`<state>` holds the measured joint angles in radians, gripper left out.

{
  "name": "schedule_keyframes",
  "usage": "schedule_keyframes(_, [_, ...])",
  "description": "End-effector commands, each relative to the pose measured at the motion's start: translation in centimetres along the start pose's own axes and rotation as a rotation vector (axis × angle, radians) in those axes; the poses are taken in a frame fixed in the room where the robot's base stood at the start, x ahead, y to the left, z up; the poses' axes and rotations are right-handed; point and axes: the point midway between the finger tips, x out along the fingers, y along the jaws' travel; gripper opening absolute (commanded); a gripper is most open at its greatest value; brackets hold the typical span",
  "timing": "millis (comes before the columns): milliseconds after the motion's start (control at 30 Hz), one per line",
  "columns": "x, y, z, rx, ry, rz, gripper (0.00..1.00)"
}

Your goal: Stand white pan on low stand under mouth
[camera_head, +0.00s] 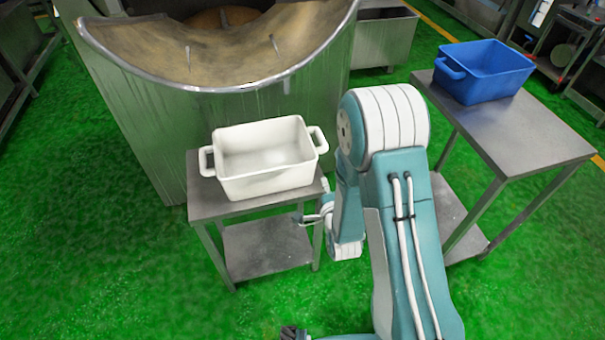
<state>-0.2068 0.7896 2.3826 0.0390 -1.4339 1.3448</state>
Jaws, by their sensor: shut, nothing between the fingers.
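The white pan (266,183) stands upright on the low stand (207,202), a small metal table with a lower shelf. The pan is empty, with a handle at its left and right ends. The stand is just in front of and below the wide curved mouth (205,66) of a metal drum. My gripper (303,219) is low at the stand's right front edge, below and to the right of the pan, apart from it. It is small in view and partly hidden by my arm; it is shut and empty.
A blue pan (487,72) sits on a taller metal table (510,135) at the right. A metal bin (383,40) stands behind. Green floor (120,285) is clear at the left and front. Metal equipment lines the left edge.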

Motion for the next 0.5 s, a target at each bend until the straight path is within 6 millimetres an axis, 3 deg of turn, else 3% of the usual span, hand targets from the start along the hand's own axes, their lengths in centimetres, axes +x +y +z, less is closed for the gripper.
schedule_keyframes(33, [-0.5, 1.6, 0.6, 0.042, -0.002, -0.021, 0.0])
schedule_keyframes(200, [-2.0, 4.2, 2.0, 0.167, -0.006, -0.117, 0.0])
schedule_keyframes(367, [-2.8, 5.0, 2.6, 0.219, -0.011, -0.164, 0.0])
schedule_keyframes(500, [-2.2, 4.9, 2.7, 0.227, -0.011, -0.174, 0.0])
